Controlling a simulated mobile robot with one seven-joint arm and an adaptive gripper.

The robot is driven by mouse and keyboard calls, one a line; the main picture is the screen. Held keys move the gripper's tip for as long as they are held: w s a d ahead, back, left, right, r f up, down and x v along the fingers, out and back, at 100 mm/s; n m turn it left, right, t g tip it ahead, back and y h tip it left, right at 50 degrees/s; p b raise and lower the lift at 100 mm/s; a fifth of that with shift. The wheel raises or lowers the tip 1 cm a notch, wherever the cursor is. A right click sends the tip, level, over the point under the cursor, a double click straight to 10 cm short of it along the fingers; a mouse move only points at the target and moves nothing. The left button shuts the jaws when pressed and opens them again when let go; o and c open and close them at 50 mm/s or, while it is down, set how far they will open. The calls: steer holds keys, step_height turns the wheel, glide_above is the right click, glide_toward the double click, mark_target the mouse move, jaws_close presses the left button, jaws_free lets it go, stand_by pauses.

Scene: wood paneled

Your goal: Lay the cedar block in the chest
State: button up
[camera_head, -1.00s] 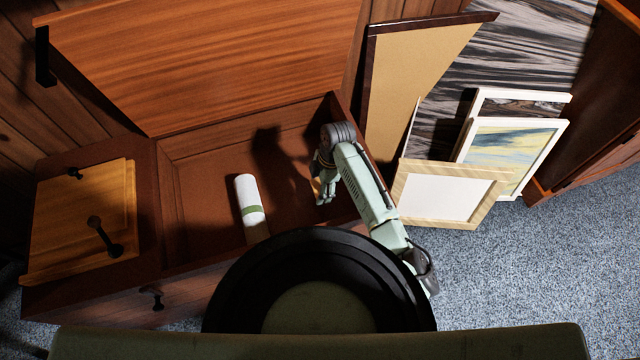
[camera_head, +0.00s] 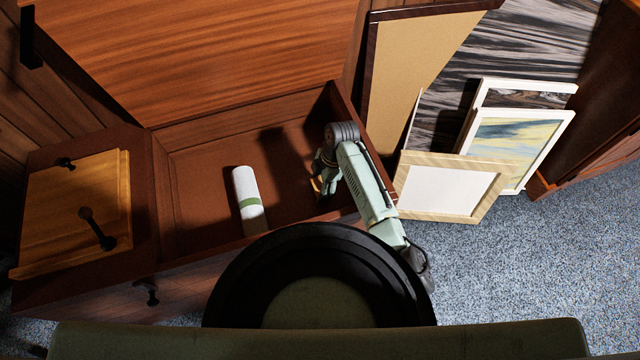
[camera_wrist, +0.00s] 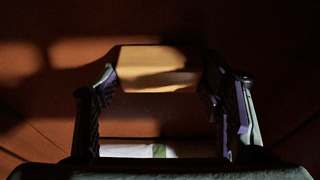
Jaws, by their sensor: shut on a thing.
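The cedar block (camera_wrist: 158,68) is a pale tan wooden block between the two fingers of my gripper (camera_wrist: 160,100) in the wrist view. My gripper is shut on it. In the head view my gripper (camera_head: 322,184) reaches down inside the open chest (camera_head: 200,185), near its right end. Only a small orange bit of the block (camera_head: 316,186) shows there, partly hidden by the gripper and in shadow. I cannot tell whether the block touches the chest floor. The chest's large lid (camera_head: 200,60) stands raised at the back.
A white roll (camera_head: 247,190) with a green band lies in the chest, left of my gripper. A wooden panel with dark knobs (camera_head: 75,215) is at the chest's left end. Picture frames (camera_head: 450,187) lean close on the right. Blue-grey carpet (camera_head: 540,270) is clear at the right.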

steer(key=shift+f, duration=0.3)
steer(key=o, duration=1.2)
steer(key=shift+o, duration=0.5)
steer(key=shift+o, duration=1.2)
steer(key=shift+r, duration=0.1)
steer(key=a+v, duration=0.2)
steer(key=v, duration=0.7)
steer(key=shift+s+r, duration=0.3)
steer(key=shift+r, duration=0.25)
